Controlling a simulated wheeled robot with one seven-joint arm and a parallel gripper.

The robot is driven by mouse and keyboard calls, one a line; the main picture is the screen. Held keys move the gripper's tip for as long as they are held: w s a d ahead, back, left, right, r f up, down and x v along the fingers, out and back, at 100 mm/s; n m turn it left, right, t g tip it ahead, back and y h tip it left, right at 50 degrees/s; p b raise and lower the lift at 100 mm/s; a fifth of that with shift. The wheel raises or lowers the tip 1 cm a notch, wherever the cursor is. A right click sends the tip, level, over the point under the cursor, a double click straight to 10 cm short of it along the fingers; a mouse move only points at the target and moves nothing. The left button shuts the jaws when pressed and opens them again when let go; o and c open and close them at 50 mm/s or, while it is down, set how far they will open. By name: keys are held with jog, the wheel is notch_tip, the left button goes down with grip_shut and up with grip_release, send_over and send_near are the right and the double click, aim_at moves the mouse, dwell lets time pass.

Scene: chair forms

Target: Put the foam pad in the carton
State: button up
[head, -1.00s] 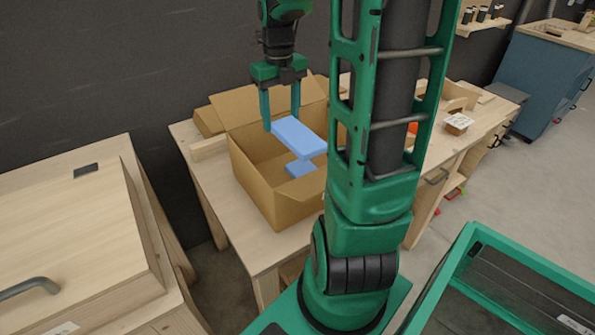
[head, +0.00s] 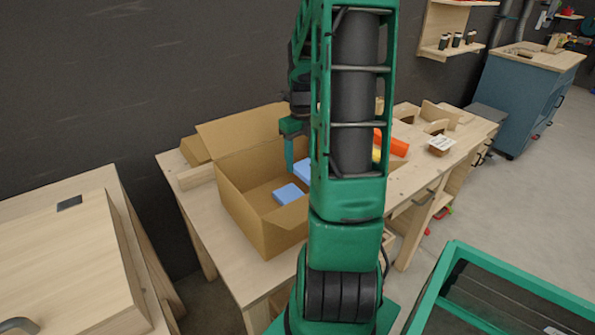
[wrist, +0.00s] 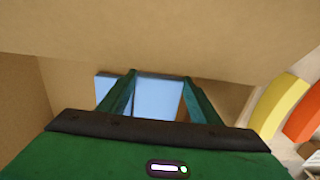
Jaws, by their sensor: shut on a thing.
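The open cardboard carton (head: 262,231) stands on the wooden bench, a flap raised at its back. One blue foam pad (head: 288,194) lies inside it on the floor. My gripper (head: 296,163) is shut on another blue foam pad (head: 303,169), held over or within the carton's right part; its exact height is unclear. My arm hides much of this pad and one finger in the head view. In the wrist view the held pad (wrist: 158,94) shows between the fingers, with carton walls (wrist: 160,45) close around.
Orange (head: 398,145) and yellow pieces lie on the bench (head: 225,262) right of the carton, with a small white-topped box (head: 441,144) and wooden parts farther right. A wooden cabinet (head: 60,260) stands left, a blue cabinet (head: 525,95) at the back right.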

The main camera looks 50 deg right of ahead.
jog(key=shift+d+f, duration=0.1)
jog(key=shift+f, duration=2)
jog(key=o, duration=1)
notch_tip(320, 180, up, 12)
jog(key=shift+r, duration=0.1)
